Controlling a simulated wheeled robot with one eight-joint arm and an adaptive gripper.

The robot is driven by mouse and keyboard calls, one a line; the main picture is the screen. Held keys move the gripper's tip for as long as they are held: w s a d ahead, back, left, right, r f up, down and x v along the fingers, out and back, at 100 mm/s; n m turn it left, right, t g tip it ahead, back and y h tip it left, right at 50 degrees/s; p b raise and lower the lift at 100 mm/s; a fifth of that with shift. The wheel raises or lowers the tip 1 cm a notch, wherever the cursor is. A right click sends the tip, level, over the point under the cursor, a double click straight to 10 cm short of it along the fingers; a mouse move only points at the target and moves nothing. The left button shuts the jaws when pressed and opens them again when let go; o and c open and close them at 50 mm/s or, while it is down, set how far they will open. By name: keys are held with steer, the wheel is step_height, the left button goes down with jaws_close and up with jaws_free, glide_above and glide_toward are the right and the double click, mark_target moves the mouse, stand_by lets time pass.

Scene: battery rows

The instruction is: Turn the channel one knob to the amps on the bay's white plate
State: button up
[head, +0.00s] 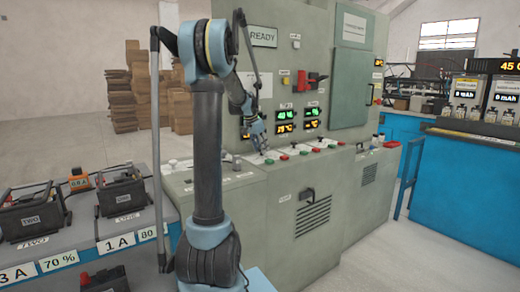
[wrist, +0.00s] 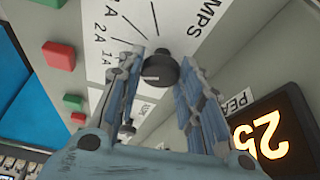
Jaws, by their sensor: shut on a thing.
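My gripper (head: 260,148) is over the sloped panel of the grey-green machine in the head view. In the wrist view its two fingers (wrist: 165,62) are shut on a dark round knob (wrist: 157,70), one on each side. The knob sits on a white dial plate (wrist: 112,40) marked AMPS, with lines and labels including 1 A and 2 A. I cannot make out where the knob's pointer stands. In the head view the gripper hides the knob. On the left bench, a white plate reading 1 A (head: 116,243) is below the battery labelled ONE (head: 122,197).
Beside it is an 80 plate (head: 152,232). The battery labelled TWO (head: 32,217) has plates 3 A (head: 16,273) and 70 % (head: 58,261). Red and green buttons (wrist: 58,56) lie beside the dial. An amber display (wrist: 268,135) reads 25.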

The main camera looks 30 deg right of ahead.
steer(key=shift+w+n+t, duration=0.1)
steer(key=shift+n+t, duration=0.2)
steer(key=shift+n, duration=0.4)
steer(key=o, duration=1)
steer(key=shift+o, duration=0.2)
steer(key=shift+r, duration=0.1)
steer(key=v, duration=1.1)
steer(key=shift+r, duration=0.4)
steer(key=shift+a, duration=0.15)
